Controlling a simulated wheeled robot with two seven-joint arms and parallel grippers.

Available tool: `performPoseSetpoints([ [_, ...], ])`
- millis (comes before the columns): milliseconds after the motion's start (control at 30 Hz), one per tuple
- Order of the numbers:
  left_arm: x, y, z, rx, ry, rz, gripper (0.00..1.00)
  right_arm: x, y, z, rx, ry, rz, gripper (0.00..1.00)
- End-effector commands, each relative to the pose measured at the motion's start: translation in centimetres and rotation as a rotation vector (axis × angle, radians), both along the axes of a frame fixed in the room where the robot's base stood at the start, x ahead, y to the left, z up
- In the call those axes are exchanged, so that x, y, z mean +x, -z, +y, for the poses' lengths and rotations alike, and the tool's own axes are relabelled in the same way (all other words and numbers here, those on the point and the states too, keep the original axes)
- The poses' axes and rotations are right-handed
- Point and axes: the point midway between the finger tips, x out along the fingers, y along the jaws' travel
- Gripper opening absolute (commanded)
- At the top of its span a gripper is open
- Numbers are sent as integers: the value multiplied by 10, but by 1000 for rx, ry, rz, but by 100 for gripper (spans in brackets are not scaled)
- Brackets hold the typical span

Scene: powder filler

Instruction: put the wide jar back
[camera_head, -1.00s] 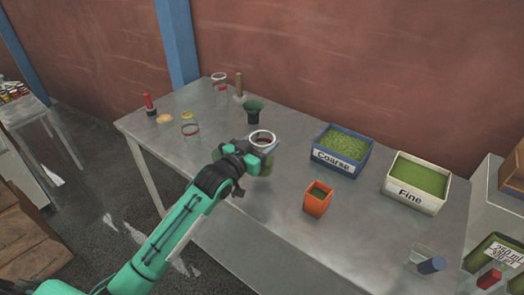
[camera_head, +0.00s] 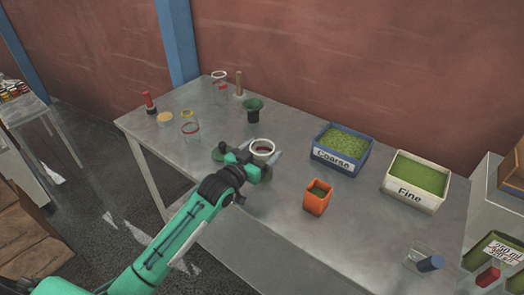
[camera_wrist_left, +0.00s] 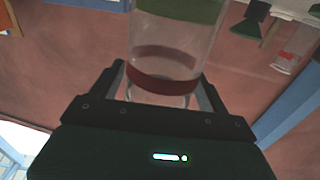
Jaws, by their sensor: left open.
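The wide jar (camera_head: 263,147), clear with a pale rim and a red band, is on the metal table (camera_head: 330,225) near its front middle. In the left wrist view the jar (camera_wrist_left: 176,45) appears upside down, with green powder at its base. My left gripper (camera_head: 246,161) is open, with its fingers on either side of the jar. The wrist view shows the fingers (camera_wrist_left: 160,92) flanking the jar; I cannot tell if either touches it. The arm hides the jar's lower part in the head view. My right gripper is not in view.
A green funnel (camera_head: 253,108) stands behind the jar. Another red-banded jar (camera_head: 190,130) and a tall jar (camera_head: 220,92) stand left. An orange cup (camera_head: 317,198), the Coarse bin (camera_head: 338,157) and the Fine bin (camera_head: 410,195) are right.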

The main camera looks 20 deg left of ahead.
Motion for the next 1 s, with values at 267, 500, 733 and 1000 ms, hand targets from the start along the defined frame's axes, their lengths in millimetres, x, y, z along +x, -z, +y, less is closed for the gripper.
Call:
performPoseSetpoints([
  [267,-16,0,6,1,-1,2,78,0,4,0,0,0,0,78],
  [500,-60,0,22,3,1,1,78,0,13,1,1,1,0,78],
  [733,-95,-1,35,0,0,1,78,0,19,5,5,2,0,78],
  [1000,-112,-3,41,0,0,0,78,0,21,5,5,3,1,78],
])
